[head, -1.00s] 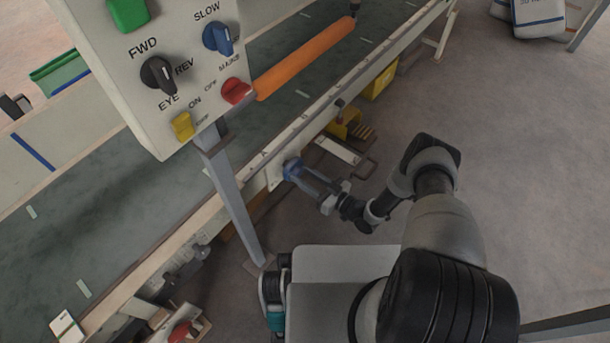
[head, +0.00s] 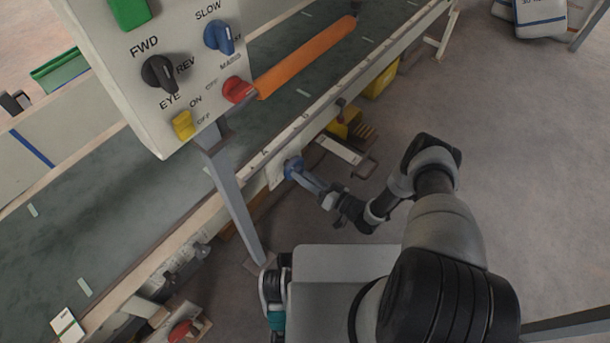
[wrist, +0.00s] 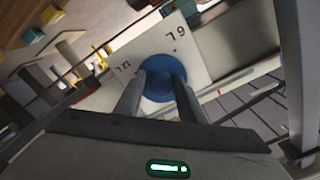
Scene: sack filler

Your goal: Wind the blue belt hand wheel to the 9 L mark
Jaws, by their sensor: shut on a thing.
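The blue hand wheel (head: 292,168) is on the side of the conveyor frame, low beside the control box post. In the wrist view the blue wheel (wrist: 162,80) sits at the centre, in front of a pale plate (wrist: 200,70) with black volume marks. One mark at the plate's top looks like an upside-down 9 L; another at its left looks like 12 L. No pointer on the wheel is clear. My gripper (head: 302,176) is shut on the wheel, with a finger on each side of it in the wrist view (wrist: 160,88). The fingers hide part of its rim.
The control box (head: 175,75) with coloured knobs stands on a grey post (head: 232,195) just left of the wheel. A yellow pedal (head: 345,124) is on the floor beyond my gripper. The conveyor belt (head: 100,205) runs behind.

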